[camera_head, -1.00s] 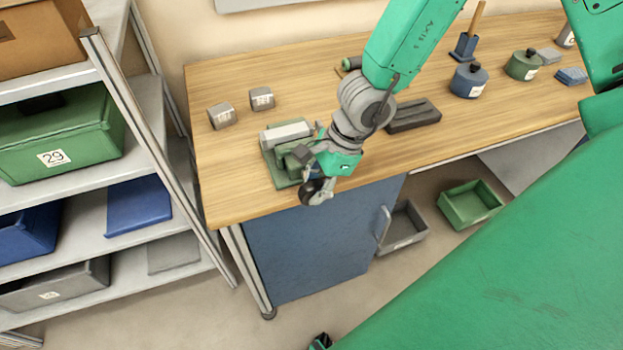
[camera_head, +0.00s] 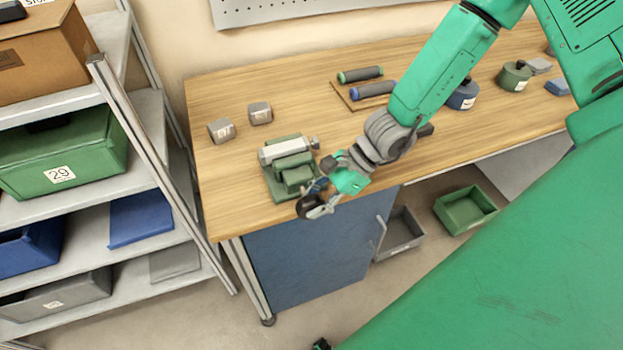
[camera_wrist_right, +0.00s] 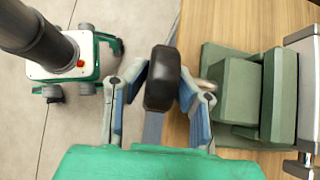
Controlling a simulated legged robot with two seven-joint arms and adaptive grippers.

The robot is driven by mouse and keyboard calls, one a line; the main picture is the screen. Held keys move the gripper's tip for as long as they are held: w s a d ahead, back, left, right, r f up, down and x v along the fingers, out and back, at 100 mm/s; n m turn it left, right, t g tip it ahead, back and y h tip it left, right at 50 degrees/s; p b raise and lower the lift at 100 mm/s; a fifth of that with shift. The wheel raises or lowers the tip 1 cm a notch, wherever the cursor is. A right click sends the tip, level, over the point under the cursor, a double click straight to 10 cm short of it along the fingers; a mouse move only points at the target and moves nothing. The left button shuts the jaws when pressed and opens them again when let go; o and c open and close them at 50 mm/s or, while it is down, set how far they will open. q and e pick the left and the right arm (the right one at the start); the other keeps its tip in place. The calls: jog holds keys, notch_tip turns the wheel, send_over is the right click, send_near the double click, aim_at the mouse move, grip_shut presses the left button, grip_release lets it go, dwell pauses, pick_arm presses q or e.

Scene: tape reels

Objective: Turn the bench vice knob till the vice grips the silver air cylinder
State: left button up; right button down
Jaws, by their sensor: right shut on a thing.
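The green bench vice (camera_head: 298,177) stands near the front left of the wooden bench, and its green jaw blocks also show in the wrist view (camera_wrist_right: 238,92). The silver air cylinder (camera_head: 284,151) lies across the vice at its jaws; its side shows at the right edge of the wrist view (camera_wrist_right: 304,85). I cannot tell whether the jaws touch it. The dark vice knob (camera_head: 309,207) sticks out past the bench's front edge. My right gripper (camera_wrist_right: 163,88) is shut on the knob (camera_wrist_right: 163,70), one finger on each side. My left gripper is not in view.
Two small grey blocks (camera_head: 221,130) (camera_head: 260,112) sit behind the vice at left. A blue cabinet (camera_head: 315,250) is below; a shelf rack (camera_head: 150,150) is at left.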

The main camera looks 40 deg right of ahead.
jog(key=shift+d+f+y+b, duration=0.25)
jog(key=shift+f+y+b, duration=0.25)
jog(key=shift+y, duration=0.3)
jog(key=shift+t+y+b, duration=0.4)
jog(key=shift+y+b, duration=0.3)
jog(key=shift+b, duration=0.15)
jog(key=shift+d+f+y+b, duration=0.1)
jog(key=shift+y+b, duration=0.7)
jog(key=shift+b, duration=0.15)
jog(key=shift+t+y+b, duration=0.3)
jog(key=shift+y+b, duration=0.1)
jog(key=shift+b, duration=0.05)
jog(key=shift+r, duration=0.2)
jog(key=c, duration=1.4)
grip_release()
jog(key=shift+o, duration=0.2)
